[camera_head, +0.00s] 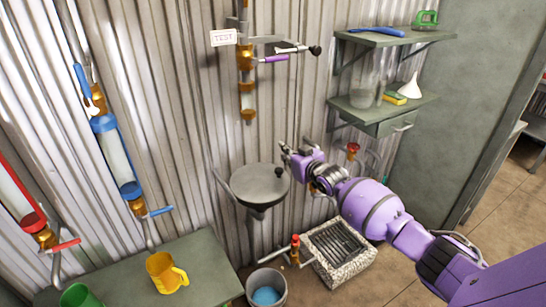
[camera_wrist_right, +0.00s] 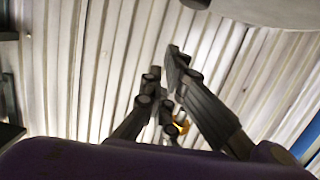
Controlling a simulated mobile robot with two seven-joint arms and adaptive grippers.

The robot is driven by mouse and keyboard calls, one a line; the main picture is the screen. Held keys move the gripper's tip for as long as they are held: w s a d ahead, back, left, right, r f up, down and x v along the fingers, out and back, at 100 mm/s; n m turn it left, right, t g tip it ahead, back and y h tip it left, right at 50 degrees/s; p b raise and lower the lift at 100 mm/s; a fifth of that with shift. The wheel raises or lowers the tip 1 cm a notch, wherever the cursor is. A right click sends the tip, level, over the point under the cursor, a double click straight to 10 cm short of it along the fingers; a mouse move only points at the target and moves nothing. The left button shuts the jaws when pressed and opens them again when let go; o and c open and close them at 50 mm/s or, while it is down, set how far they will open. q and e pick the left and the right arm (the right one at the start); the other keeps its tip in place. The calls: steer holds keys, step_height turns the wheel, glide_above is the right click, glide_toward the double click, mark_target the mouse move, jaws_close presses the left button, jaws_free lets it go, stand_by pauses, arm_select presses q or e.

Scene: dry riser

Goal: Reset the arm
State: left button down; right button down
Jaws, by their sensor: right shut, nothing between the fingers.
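My right arm reaches in from the lower right in the head view, with its purple links bent toward the corrugated wall. My right gripper (camera_head: 292,158) is above and just right of the grey funnel basin (camera_head: 258,186), near the wall. In the right wrist view my gripper's dark fingers (camera_wrist_right: 166,78) are shut, with nothing held between them. The ribbed wall (camera_wrist_right: 90,70) lies behind them. My left gripper is in neither view.
A shelf (camera_head: 385,38) and a drawer unit (camera_head: 390,118) hang above my right arm. A stone drain block (camera_head: 347,232) and a bucket (camera_head: 266,288) stand on the floor. A yellow jug (camera_head: 162,272) sits on the green bench (camera_head: 208,262). Pipes with valves run along the wall.

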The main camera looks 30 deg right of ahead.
steer(key=a+v, duration=0.1)
steer(key=v, duration=0.8)
steer(key=s+a+f+n+g+p, duration=0.1)
steer(key=s+a+f+g, duration=0.1)
steer(key=s+a+f, duration=0.55)
steer(key=s+a+f+n+g+p, duration=0.1)
steer(key=s+a+f, duration=0.3)
steer(key=s+f, duration=0.55)
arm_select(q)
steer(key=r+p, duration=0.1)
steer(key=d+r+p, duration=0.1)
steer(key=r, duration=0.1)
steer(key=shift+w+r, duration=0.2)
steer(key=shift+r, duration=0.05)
arm_select(e)
steer(key=s+a+f+m+g, duration=0.1)
steer(key=s+a+f, duration=0.1)
steer(key=s, duration=0.8)
steer(key=s+a+f+m+g, duration=0.1)
steer(key=s+a+f, duration=0.2)
steer(key=s, duration=0.7)
steer(key=s+a+f+m+g, duration=0.1)
steer(key=s+a+f+g, duration=0.1)
steer(key=s, duration=0.8)
steer(key=shift+a+f+h, duration=0.2)
steer(key=shift+a+h, duration=0.1)
steer(key=shift+a, duration=0.4)
steer(key=shift+s, duration=0.1)
